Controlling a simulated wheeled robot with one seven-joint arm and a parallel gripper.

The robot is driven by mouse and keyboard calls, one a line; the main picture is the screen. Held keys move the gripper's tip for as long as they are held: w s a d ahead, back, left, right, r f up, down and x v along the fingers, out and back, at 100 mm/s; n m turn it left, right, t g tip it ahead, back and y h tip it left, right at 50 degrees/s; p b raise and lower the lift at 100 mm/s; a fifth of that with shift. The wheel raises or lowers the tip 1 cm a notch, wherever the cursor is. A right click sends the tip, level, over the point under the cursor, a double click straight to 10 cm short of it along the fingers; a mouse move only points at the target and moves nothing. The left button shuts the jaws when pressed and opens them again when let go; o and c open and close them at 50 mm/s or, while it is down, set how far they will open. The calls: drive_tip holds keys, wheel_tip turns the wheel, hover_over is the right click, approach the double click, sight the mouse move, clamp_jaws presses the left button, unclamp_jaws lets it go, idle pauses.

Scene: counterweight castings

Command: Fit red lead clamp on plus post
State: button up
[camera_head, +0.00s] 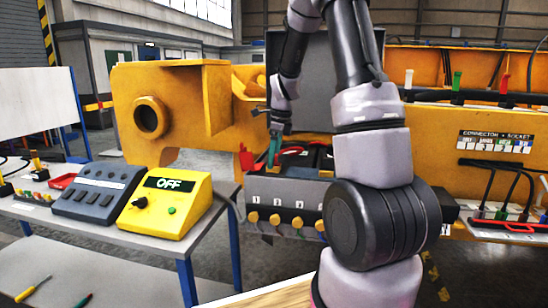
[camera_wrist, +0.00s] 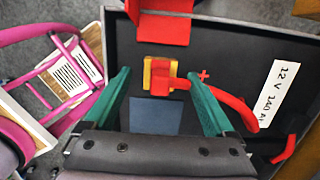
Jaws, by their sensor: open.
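In the wrist view, my gripper (camera_wrist: 158,75) is open, with its two green fingers apart on either side of the red clamp (camera_wrist: 160,85). The clamp is a small red block at a square yellow piece on the black battery top (camera_wrist: 235,60), with the red lead (camera_wrist: 235,108) curving right from it. A red plus sign (camera_wrist: 203,76) is printed beside it. The post itself is not distinct, and I cannot tell whether the clamp is around it. In the head view, my gripper (camera_head: 274,150) points down at the battery, and the clamp is not clear.
A raised red flap (camera_wrist: 160,20) stands just beyond the clamp; it also shows in the head view (camera_head: 246,158). A white 12 V label (camera_wrist: 282,95) lies right. A pink frame (camera_wrist: 75,65) is at left. A yellow OFF box (camera_head: 165,208) stands on the left table.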

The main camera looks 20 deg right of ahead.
sight(279, 164)
wheel_tip(279, 164, up, 11)
drive_tip(key=d, duration=0.1)
drive_tip(key=shift+s+d+f, duration=0.15)
drive_tip(key=shift+s+f, duration=0.05)
drive_tip(key=shift+s, duration=0.25)
drive_tip(key=s+a+r+n+t, duration=0.2)
drive_tip(key=s+r+n, duration=0.1)
drive_tip(key=s+n, duration=0.4)
drive_tip(key=s+a+r+n+t, duration=0.2)
drive_tip(key=s+a+r+n, duration=0.1)
drive_tip(key=s+n, duration=0.4)
drive_tip(key=s+a+r+n+t, duration=0.2)
drive_tip(key=s+n, duration=0.4)
drive_tip(key=s, duration=0.4)
wheel_tip(279, 164, up, 2)
drive_tip(key=shift+a+r+n, duration=0.15)
drive_tip(key=shift+a+n, duration=0.25)
drive_tip(key=shift+a, duration=0.1)
